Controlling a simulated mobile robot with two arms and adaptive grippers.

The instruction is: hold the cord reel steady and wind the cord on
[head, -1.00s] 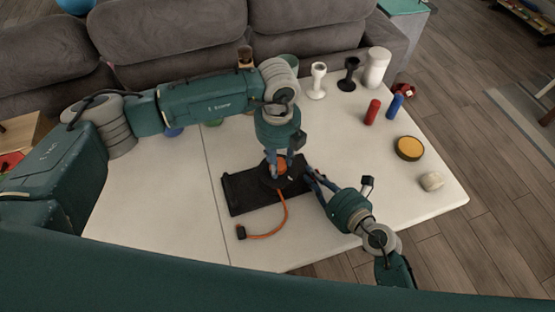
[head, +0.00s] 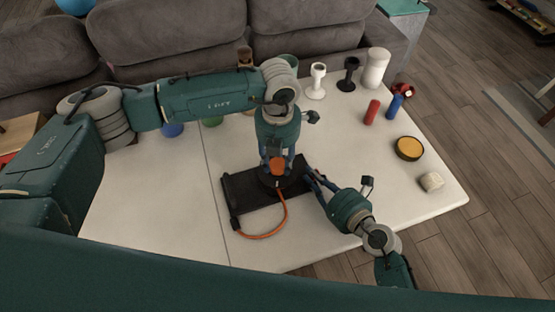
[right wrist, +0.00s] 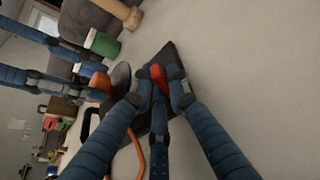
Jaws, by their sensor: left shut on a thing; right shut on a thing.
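The cord reel is a dark disc (right wrist: 121,76) on a black base (head: 240,190) on the white table. An orange cord (head: 278,222) runs from it in a curve toward the front left, with a dark plug (head: 235,224) at its end. My left gripper (head: 278,168) points down over the reel and is shut on its orange knob (head: 278,166). My right gripper (head: 308,174) reaches in from the right. In the right wrist view it is shut on a red part (right wrist: 157,72) at the base's edge. The fingers hide much of the reel.
A red cylinder (head: 372,111), a blue cylinder (head: 394,106), a yellow-topped round tin (head: 408,148) and a pale block (head: 431,181) stand on the right. White (head: 317,80) and black (head: 350,74) holders stand at the back. The table front left is clear.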

